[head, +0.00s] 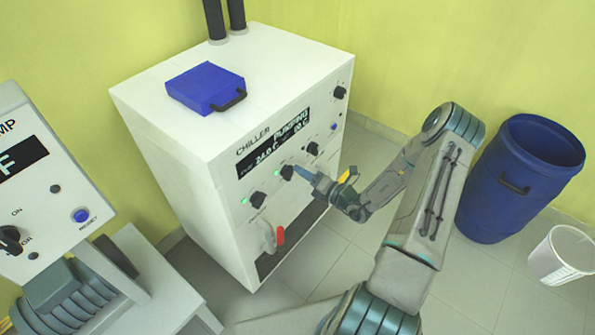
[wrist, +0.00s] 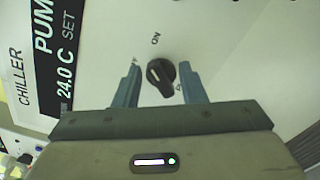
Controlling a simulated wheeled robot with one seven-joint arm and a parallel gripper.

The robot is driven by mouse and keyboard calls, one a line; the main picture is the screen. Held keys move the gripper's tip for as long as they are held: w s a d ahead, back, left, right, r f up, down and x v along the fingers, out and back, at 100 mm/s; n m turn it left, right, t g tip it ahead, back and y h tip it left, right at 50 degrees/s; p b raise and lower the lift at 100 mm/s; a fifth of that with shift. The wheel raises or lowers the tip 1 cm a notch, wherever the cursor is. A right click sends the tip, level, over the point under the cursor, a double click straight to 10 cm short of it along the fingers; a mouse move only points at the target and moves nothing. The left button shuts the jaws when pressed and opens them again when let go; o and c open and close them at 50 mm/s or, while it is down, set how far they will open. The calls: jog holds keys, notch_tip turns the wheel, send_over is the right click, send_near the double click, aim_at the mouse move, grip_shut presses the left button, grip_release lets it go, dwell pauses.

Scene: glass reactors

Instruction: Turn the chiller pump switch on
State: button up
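The white chiller (head: 190,150) has a dark display that reads 24.0 C and appears to read PUMPING. A black rotary switch (head: 287,172) sits below the display, with a small green light beside it. My gripper (head: 304,176) is at this switch, coming from the right. In the wrist view, the switch (wrist: 161,78) shows between the two blue-grey fingers of my gripper (wrist: 160,82), under an ON label. Gaps show on both sides, so the fingers are open around it. The knob's grip is slanted, with a pale mark towards its upper left.
Another black knob (head: 258,200) is lower left on the panel, and more knobs are at right. A red-handled valve (head: 280,236) is below. A blue case (head: 205,88) lies on top. A blue barrel (head: 520,180) and white bucket (head: 562,256) stand right. Another control box (head: 40,190) is left.

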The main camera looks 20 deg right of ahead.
jog(key=v, duration=1.1)
jog(key=shift+s+d, duration=0.15)
jog(key=shift+s, duration=0.1)
